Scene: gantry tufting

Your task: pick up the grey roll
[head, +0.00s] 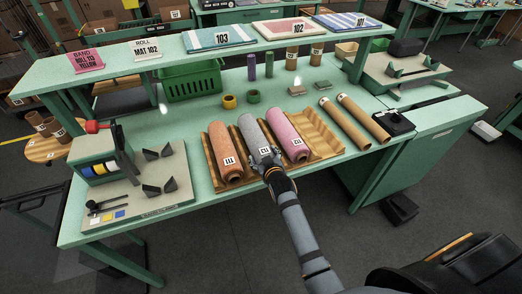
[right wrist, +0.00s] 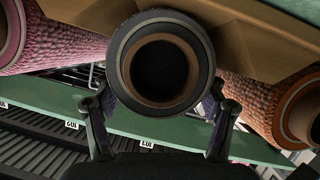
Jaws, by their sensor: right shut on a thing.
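The grey roll (head: 252,133), with a white label, lies in the wooden ridged tray (head: 318,135) on the green bench, between the orange-brown roll (head: 222,143) and the pink roll (head: 283,127). My right gripper (head: 265,158) is shut on the near end of the grey roll. In the right wrist view the round open end of the grey roll (right wrist: 160,65) shows between the two fingers, one at each side. The pink roll (right wrist: 55,45) and the orange-brown roll (right wrist: 275,100) flank it there. My left gripper is not in view.
Two cardboard tubes (head: 355,121) lie right of the tray. A fixture board (head: 130,190) with dark brackets is at the left. A shelf (head: 250,46) spans above the back.

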